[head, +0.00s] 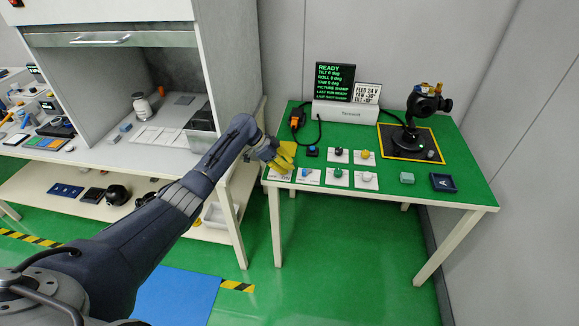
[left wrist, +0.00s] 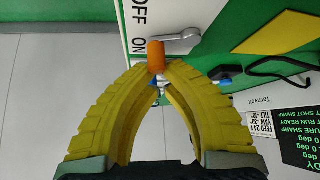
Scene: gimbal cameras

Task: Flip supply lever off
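The supply lever shows in the left wrist view as an orange grip (left wrist: 156,55) on a grey metal arm (left wrist: 182,38). It sits on a white plate (left wrist: 137,12) marked OFF and ON, and the orange grip is beside the ON word. My left gripper has yellow fingers (left wrist: 159,70) that converge on the orange grip, one tip on either side of its near end. In the head view, my left gripper (head: 284,157) is over the left front corner of the green table and hides the lever. The plate's OFF and ON words (head: 279,177) show below it. My right gripper is not in view.
The green-topped table (head: 420,175) carries several small switch plates, such as one with a yellow knob (head: 364,154). A display (head: 335,82) reads READY. A black gimbal camera (head: 408,135) stands on a dark mat at right. A workbench (head: 95,150) is at left.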

